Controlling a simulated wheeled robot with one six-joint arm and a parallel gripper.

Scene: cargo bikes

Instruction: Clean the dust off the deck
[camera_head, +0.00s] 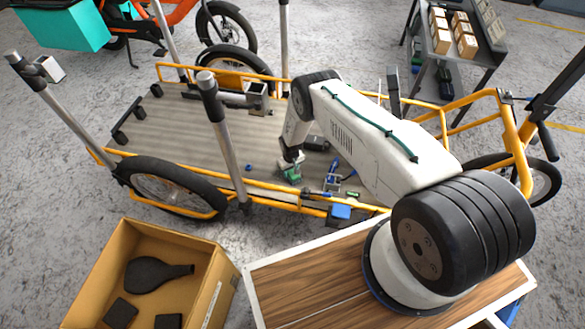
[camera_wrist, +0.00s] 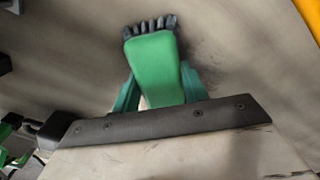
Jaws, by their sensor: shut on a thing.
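The bike's grey deck (camera_head: 190,130) lies inside an orange frame. My gripper (camera_head: 290,168) is low over the deck's right part, shut on a green brush (camera_head: 291,175). In the wrist view, the brush (camera_wrist: 153,58) sits between my two teal fingers (camera_wrist: 158,92), its dark bristles pointing to the top of the picture. The bristles are at or close to the deck; I cannot tell whether they touch. A dark dusty smudge (camera_wrist: 205,48) marks the deck beside the bristles, to their right. My arm hides part of the deck's right side in the head view.
Grey posts (camera_head: 222,135) rise from the deck's edges. Small blue and metal parts (camera_head: 332,181) lie right of the brush. An open cardboard box (camera_head: 205,290) with black items stands in front. A rack with small cartons (camera_head: 467,46) is at the back right. The deck's middle is mostly clear.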

